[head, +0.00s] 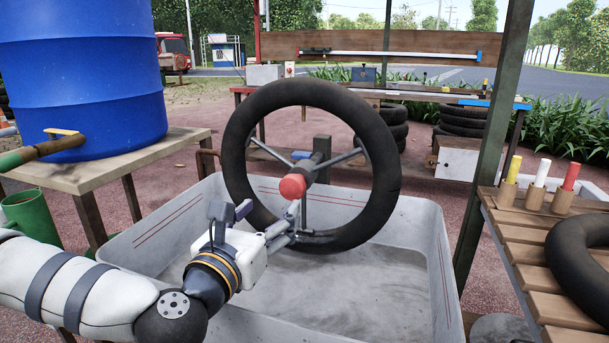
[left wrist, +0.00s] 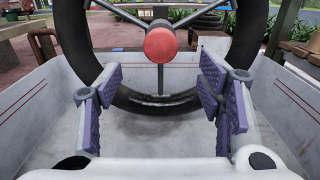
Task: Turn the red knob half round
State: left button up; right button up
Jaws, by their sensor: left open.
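The red knob (head: 292,187) is a round cap at the hub of a large black ring (head: 240,150) with grey spokes, upright over a pale tub. In the left wrist view the knob (left wrist: 160,44) is above centre, beyond the fingertips. My left gripper (head: 267,217) is open and empty, just in front of and below the knob, apart from it. In the left wrist view its two purple-padded fingers (left wrist: 160,90) are wide apart, with the knob between them in the picture but higher and farther off. My right gripper is in neither view.
The pale tub (head: 440,255) surrounds the ring's lower part, with high walls. A blue barrel (head: 85,75) stands on a table at left. A slatted bench (head: 520,255) at right holds a black tube and coloured sticks. A dark post (head: 490,140) rises right of the tub.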

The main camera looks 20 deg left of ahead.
aim_at(290, 187)
pick_arm(q)
jog(key=w, duration=1.1)
jog(key=shift+w+d, duration=0.2)
jog(key=shift+w, duration=0.05)
jog(key=c, duration=1.1)
